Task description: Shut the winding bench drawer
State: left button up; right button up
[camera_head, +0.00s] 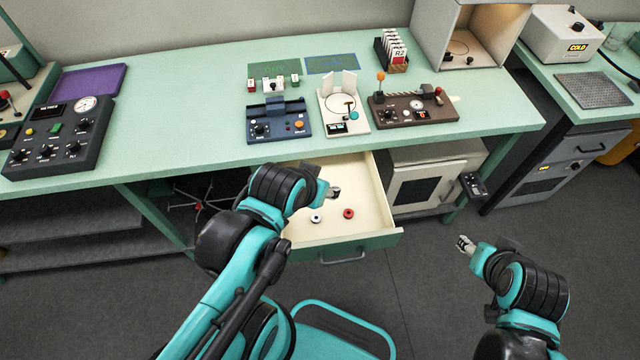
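The winding bench drawer (378,241) is pulled out from under the green bench. Its cream inside shows, with a green front and a grey handle (343,258). A small white-rimmed round part (316,218) and a red one (348,213) lie in it. My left gripper (336,193) is over the drawer's inside, and my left arm hides the drawer's left part. I cannot tell how high it is or whether it is open. My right gripper (463,243) is over the floor, right of the drawer and apart from it. Its fingers are too small to judge.
The bench top (190,110) bears a blue device (278,122), a white device (342,108) and a brown device (412,108). A cream cabinet (430,180) stands right of the drawer under the bench. Grey floor (430,290) is clear in front.

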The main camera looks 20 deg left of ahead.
aim_at(371, 227)
jog(key=k+j+u, duration=0.15)
jog(key=j, duration=0.25)
jog(key=j+z, duration=0.1)
jog(key=z, duration=0.3)
jog(key=j+z, duration=0.1)
jog(key=z, duration=0.35)
jog(key=j+z, duration=0.1)
jog(key=z, duration=0.3)
